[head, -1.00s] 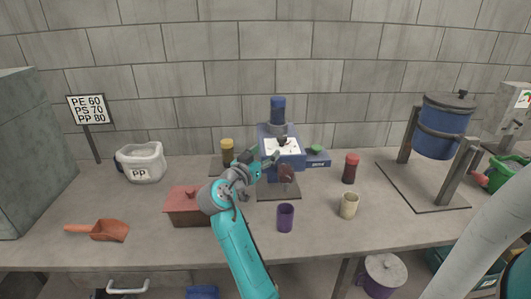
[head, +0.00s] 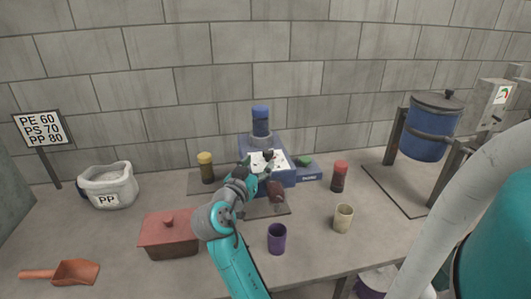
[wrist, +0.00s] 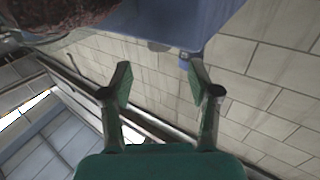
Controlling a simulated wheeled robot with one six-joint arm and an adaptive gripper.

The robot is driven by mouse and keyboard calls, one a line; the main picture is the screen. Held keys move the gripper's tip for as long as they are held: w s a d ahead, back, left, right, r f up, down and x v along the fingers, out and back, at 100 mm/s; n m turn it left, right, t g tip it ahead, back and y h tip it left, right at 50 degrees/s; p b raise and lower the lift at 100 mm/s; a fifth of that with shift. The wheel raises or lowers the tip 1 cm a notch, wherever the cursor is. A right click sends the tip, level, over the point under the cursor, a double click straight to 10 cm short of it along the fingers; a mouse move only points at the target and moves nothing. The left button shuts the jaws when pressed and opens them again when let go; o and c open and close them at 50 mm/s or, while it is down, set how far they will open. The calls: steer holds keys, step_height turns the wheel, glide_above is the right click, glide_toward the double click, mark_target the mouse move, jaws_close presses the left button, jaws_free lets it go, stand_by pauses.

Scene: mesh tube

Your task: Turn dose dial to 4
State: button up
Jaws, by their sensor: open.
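The blue dosing machine (head: 285,179) stands against the back wall with a tilted white panel (head: 283,162) on its front. A small dark knob (head: 268,154), apparently the dose dial, sits on the panel; its markings and setting are too small to read. My gripper (head: 256,171) is in front of the panel and partly covers it. In the wrist view my gripper (wrist: 158,82) is open with nothing between its fingers. A blue surface (wrist: 185,20) of the machine shows above the fingertips, but the dial cannot be made out there. Whether the gripper touches the machine cannot be told.
A dark red rounded thing (head: 275,191) is just below the machine's front. A red lidded box (head: 168,236), purple cup (head: 277,239), cream cup (head: 343,218), red-topped jar (head: 339,176) and yellow-topped jar (head: 206,168) stand around. A sign (head: 40,128) lists PE 60, PS 70, PP 80.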

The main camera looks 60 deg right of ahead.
mark_target(266, 154)
steer(key=d, duration=0.6)
steer(key=shift+w+d, duration=0.35)
steer(key=c, duration=1.2)
